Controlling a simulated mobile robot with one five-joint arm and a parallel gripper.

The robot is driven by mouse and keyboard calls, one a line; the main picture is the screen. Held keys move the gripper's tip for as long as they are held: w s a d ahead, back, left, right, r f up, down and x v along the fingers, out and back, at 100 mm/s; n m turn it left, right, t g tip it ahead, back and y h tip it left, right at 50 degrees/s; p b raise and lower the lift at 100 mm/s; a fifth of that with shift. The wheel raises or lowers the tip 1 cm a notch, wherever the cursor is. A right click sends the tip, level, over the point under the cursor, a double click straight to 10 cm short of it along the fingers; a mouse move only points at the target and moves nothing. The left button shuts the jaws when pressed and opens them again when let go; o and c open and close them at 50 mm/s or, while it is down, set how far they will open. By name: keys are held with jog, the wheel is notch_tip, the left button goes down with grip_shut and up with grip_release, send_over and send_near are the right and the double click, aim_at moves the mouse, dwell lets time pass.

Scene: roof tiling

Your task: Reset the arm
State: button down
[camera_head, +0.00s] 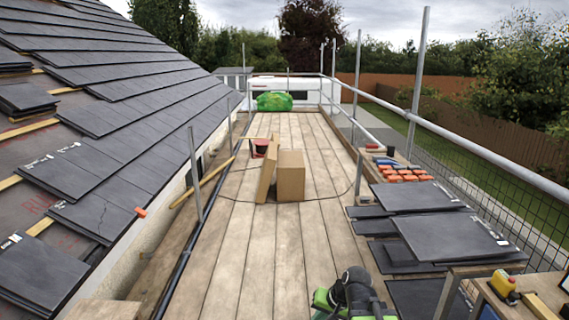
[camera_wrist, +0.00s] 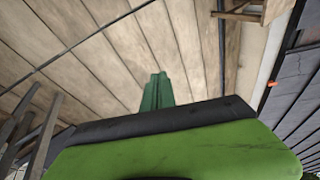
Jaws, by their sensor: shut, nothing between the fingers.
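My gripper (camera_wrist: 157,90) shows in the wrist view as two dark green fingers lying together, shut with nothing between them. It points out over the wooden boards and touches nothing that I can see. Green and black parts of my own arm (camera_head: 352,296) show at the bottom middle of the head view, folded low and close to my body. The fingers cannot be made out in the head view.
The plank walkway (camera_head: 285,235) is clear ahead up to a cardboard box (camera_head: 291,178). Slate stacks (camera_head: 452,236) and a yellow tool (camera_head: 503,286) lie at right. The tiled roof (camera_head: 120,130) and scaffold poles (camera_head: 195,175) stand at left. A cable crosses the boards.

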jog(key=s+d+f+n+g+h, duration=0.2)
jog(key=s+d+g+h, duration=0.2)
jog(key=s+d, duration=0.35)
notch_tip(320, 180, up, 13)
jog(key=a+p, duration=0.1)
jog(key=p, duration=1.2)
jog(key=shift+r+t+p, duration=0.2)
jog(key=shift+t+p, duration=0.1)
jog(key=shift+p, duration=0.1)
